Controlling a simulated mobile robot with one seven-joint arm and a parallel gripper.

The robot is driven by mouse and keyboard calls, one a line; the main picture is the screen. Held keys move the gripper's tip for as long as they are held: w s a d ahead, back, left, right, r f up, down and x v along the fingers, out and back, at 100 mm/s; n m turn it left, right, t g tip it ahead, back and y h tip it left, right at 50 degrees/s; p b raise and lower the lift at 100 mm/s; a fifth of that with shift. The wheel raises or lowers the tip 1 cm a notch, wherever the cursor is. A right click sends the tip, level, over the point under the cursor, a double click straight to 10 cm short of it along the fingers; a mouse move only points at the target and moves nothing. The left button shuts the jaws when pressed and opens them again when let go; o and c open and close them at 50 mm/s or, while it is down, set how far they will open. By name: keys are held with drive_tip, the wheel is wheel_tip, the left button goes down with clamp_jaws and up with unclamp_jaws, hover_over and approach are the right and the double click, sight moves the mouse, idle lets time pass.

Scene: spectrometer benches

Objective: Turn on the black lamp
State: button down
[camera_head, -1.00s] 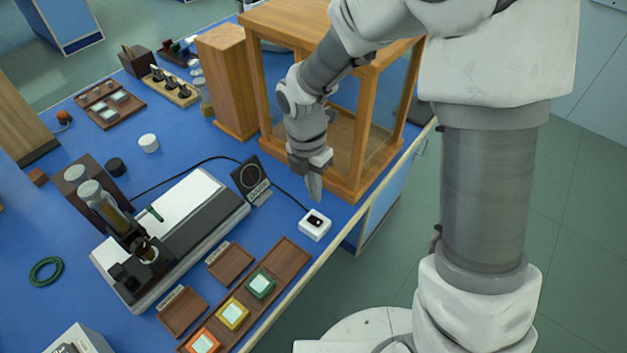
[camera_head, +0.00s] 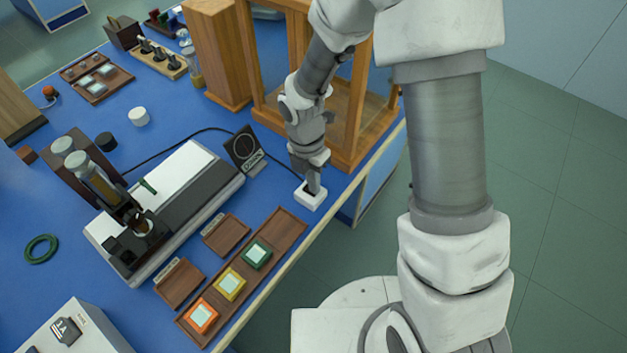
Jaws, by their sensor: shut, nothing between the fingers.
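A small white switch box (camera_head: 308,202) with a dark top rocker sits near the bench's front edge. My gripper (camera_head: 313,190) is shut and points down onto the box's top. Its tip appears to touch the rocker and hides most of it. A black cable (camera_head: 282,163) runs from the box behind a black upright panel (camera_head: 243,149) with a pale ring and label, then on toward the instrument (camera_head: 165,205) at left. I cannot tell which part is the black lamp, or whether any light is on.
A wooden-framed glass case (camera_head: 364,115) stands close behind my gripper. A wooden tray (camera_head: 281,233) with orange, yellow and green framed squares lies in front of the instrument. A green ring (camera_head: 41,249) and a white cap (camera_head: 138,117) lie on the blue bench.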

drive_tip(key=shift+f, duration=0.1)
idle(0.3)
drive_tip(key=shift+w+a, duration=0.45)
drive_tip(key=shift+a, duration=0.2)
drive_tip(key=shift+p, duration=0.3)
drive_tip(key=shift+r+p, duration=0.45)
drive_tip(key=shift+r, duration=0.25)
wheel_tip(320, 180, up, 13)
drive_tip(key=w+a+p, duration=0.1)
drive_tip(key=p, duration=0.2)
drive_tip(key=shift+a+f, duration=0.1)
drive_tip(key=shift+f, duration=0.1)
